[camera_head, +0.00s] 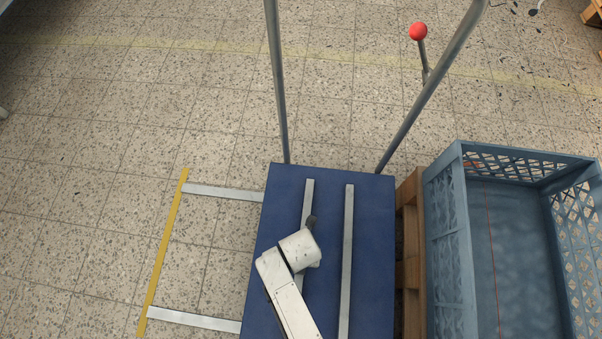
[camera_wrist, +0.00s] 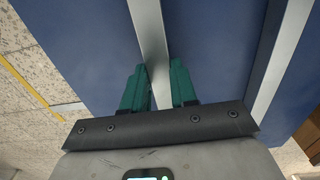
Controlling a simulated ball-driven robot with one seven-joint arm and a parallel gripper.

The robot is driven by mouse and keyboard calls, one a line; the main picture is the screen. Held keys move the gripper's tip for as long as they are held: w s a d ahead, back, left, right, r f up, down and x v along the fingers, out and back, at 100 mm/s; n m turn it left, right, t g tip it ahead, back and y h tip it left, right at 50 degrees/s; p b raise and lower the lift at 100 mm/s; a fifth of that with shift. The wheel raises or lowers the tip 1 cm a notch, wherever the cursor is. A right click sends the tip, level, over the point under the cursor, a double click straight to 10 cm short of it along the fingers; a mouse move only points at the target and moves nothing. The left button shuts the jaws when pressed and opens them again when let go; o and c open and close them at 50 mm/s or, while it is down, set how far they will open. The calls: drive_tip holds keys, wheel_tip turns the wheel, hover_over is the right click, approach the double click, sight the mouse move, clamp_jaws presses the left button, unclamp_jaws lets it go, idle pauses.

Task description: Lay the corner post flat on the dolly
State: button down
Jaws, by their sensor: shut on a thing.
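The corner post (camera_head: 307,195) is a long pale metal strip along the left part of the blue dolly deck (camera_head: 375,260). In the wrist view, the green fingers of my gripper (camera_wrist: 159,72) are shut on the post (camera_wrist: 147,30), one on each side. The post runs lengthwise over the deck and looks level. I cannot tell whether it touches the deck or hangs just above it. In the head view my arm hides the fingers and the post's near part. A second pale strip (camera_head: 346,250) runs roughly parallel on the right.
Two metal uprights (camera_head: 278,85) stand at the dolly's far edge, with a red ball-topped lever (camera_head: 418,31) beyond. A blue-grey crate (camera_head: 447,240) stands right, beside a wooden pallet (camera_head: 411,235). Left on the floor lies a yellow strip (camera_head: 164,250) with metal bars; open floor surrounds it.

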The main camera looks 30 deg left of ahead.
idle(0.3)
drive_tip(key=c, duration=0.8)
unclamp_jaws()
drive_tip(key=shift+f, duration=0.1)
wheel_tip(320, 180, up, 11)
drive_tip(key=p, duration=0.5)
drive_tip(key=shift+f, duration=0.1)
